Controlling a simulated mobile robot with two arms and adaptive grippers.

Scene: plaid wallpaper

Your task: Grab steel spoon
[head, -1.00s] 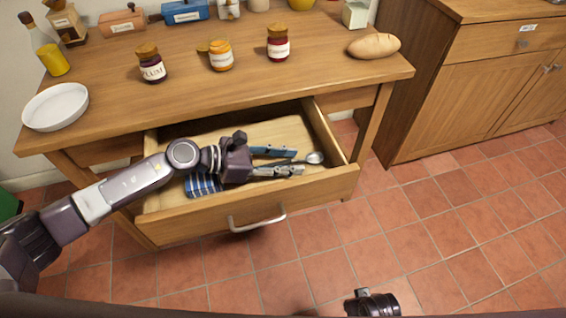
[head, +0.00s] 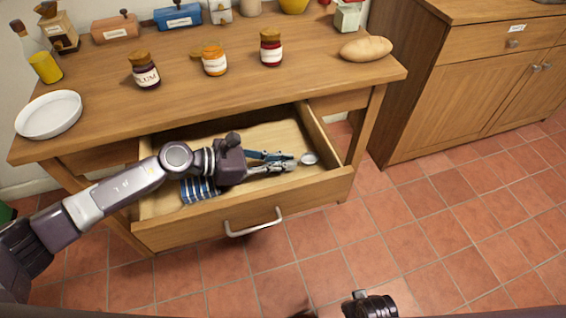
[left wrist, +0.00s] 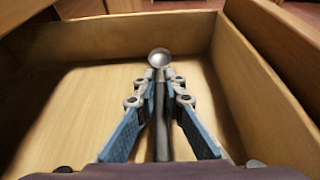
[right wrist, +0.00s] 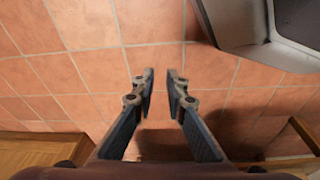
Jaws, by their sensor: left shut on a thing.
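The steel spoon (head: 308,159) is in the open drawer (head: 240,222), its bowl pointing right in the head view. My left gripper (head: 290,163) is inside the drawer, shut on the spoon's handle. In the left wrist view the spoon's round bowl (left wrist: 159,58) sticks out beyond the fingertips (left wrist: 158,85), and the handle runs back between the blue finger pads. My right gripper (right wrist: 158,85) is over the tiled floor, empty, with a gap between its fingertips.
A blue striped cloth (head: 200,189) lies in the drawer under my left arm. The wooden table (head: 200,105) above carries several jars, a white plate (head: 48,115) and a bread loaf (head: 366,48). A wooden cabinet (head: 470,90) stands at right. Floor in front is clear.

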